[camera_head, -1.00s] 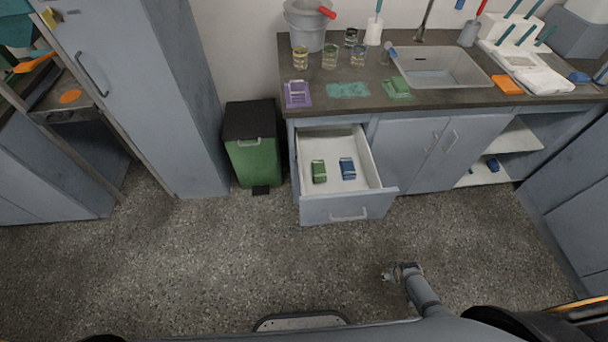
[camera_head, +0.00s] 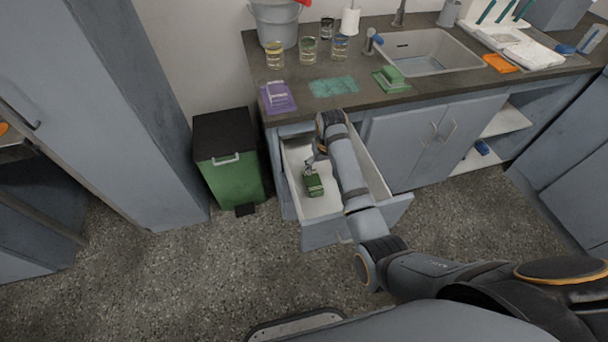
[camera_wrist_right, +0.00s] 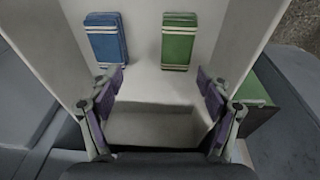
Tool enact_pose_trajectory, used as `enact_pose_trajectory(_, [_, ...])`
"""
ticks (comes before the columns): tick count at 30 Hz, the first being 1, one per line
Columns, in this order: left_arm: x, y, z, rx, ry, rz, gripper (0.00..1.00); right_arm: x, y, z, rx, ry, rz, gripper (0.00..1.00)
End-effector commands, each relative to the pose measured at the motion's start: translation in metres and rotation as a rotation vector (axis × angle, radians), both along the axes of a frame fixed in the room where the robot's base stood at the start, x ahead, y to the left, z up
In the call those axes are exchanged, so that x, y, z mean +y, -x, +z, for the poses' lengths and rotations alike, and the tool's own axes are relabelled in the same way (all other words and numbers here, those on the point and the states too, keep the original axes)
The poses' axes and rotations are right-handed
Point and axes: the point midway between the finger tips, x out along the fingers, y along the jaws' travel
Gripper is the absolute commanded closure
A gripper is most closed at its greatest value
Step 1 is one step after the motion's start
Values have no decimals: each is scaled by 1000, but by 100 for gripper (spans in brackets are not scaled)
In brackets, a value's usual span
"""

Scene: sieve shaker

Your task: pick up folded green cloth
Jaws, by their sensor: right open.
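The folded green cloth (camera_head: 314,185) lies in the open white drawer, and it also shows in the right wrist view (camera_wrist_right: 179,42) as a green block with pale stripes at its ends. A folded blue cloth (camera_wrist_right: 106,38) lies beside it in the drawer; my right arm hides it in the head view. My right gripper (camera_head: 314,162) is over the drawer, close to the green cloth. In the right wrist view its fingers (camera_wrist_right: 158,100) are spread wide and empty, with both cloths beyond the tips. My left gripper is out of view.
The drawer (camera_head: 325,233) stands pulled out, its walls around the cloths. The worktop (camera_head: 360,100) above it holds a purple cloth (camera_head: 277,97), another green cloth (camera_head: 391,79), glasses and a sink (camera_head: 425,52). A green bin (camera_head: 232,182) stands left of the drawer.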

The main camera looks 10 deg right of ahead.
Motion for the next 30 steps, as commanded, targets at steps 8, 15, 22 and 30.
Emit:
enact_pose_trajectory(8, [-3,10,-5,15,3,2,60,23,6,-9,24,-34,15,22])
enact_pose_trajectory(15, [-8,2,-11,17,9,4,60,23,-1,-48,22,-35,14,22])
enact_pose_trajectory(22, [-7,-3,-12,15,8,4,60,23,-3,-57,22,-35,14,22])
enact_pose_trajectory(30, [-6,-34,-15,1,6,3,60,22,-14,-99,22,-34,14,22])
